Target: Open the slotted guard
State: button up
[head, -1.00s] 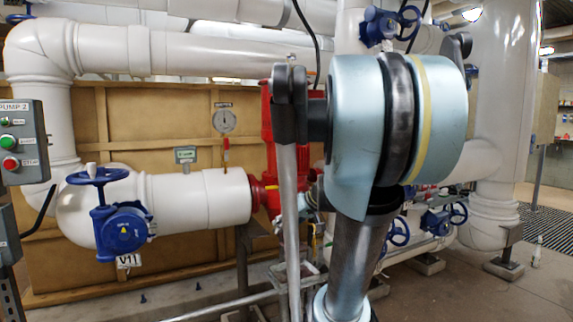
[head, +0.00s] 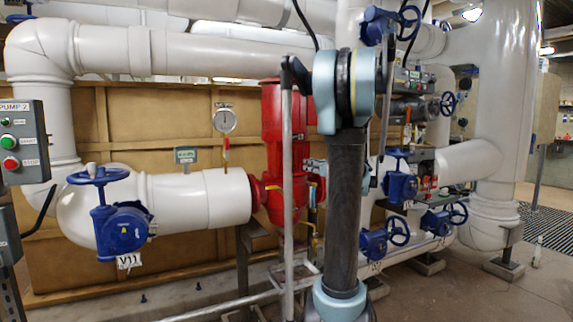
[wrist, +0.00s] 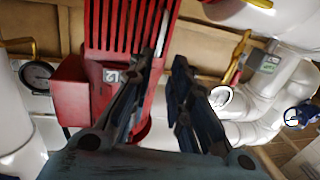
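The slotted guard (wrist: 130,25) shows in the wrist view as a red panel with dark parallel slots, at the top left of centre. A small label sits below its slots. In the head view, the red housing (head: 272,125) stands behind my arm, which hides part of it; I cannot make out the slots there. My gripper (wrist: 168,62) shows in the wrist view as two dark fingers leaning toward each other, with a narrow gap and nothing visible held. Its tips overlap the guard's right edge in the picture; contact cannot be told. In the head view my arm hides it.
A round gauge (head: 225,120) stands left of the red housing. White pipes run above and on both sides. A blue valve V11 (head: 120,228) is at the left, and several blue valves, one of them here (head: 400,185), are at the right. A pump control box (head: 22,140) is at the left edge.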

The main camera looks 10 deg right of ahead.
aim_at(287, 160)
jog(key=x, duration=1.6)
jog(key=shift+w+a, duration=0.15)
jog(key=shift+a, duration=0.05)
grip_shut()
jog(key=shift+a, duration=0.1)
